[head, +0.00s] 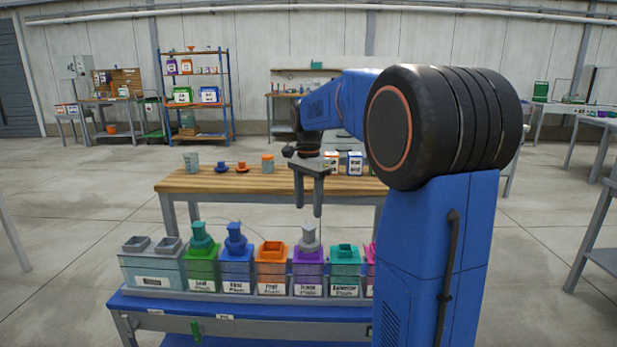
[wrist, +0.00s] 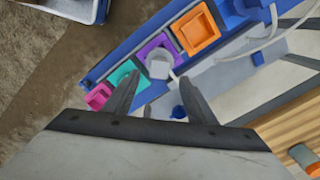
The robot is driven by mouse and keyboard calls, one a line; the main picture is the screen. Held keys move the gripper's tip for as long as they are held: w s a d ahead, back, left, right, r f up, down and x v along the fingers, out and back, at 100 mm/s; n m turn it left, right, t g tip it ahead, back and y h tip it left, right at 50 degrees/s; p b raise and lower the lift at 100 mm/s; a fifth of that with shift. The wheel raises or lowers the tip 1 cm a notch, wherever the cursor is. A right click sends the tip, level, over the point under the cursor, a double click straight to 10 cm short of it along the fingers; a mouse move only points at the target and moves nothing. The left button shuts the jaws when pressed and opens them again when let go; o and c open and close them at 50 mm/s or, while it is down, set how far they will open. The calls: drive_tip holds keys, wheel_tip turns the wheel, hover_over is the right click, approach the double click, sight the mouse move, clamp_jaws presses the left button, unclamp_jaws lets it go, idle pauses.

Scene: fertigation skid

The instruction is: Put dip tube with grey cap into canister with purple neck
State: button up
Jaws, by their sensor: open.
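The dip tube with the grey cap (head: 309,239) stands upright in the canister with the purple neck (head: 308,272), its cap at the neck and its tube hidden inside. My gripper (head: 308,211) is open and empty just above the cap, fingers pointing down. In the wrist view the grey cap (wrist: 159,67) shows between and beyond the two fingertips (wrist: 159,79), with the purple neck (wrist: 151,47) around it. I see no finger touching the cap.
Beside it stand an open orange canister (head: 271,272) and an open teal one (head: 345,272). Farther left, green (head: 202,270) and blue (head: 237,272) canisters carry capped tubes. A grey double-topped bin (head: 152,273) ends the row. A wooden bench (head: 225,182) stands behind.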

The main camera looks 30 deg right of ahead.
wheel_tip(320, 180, up, 9)
idle(0.3)
idle(1.2)
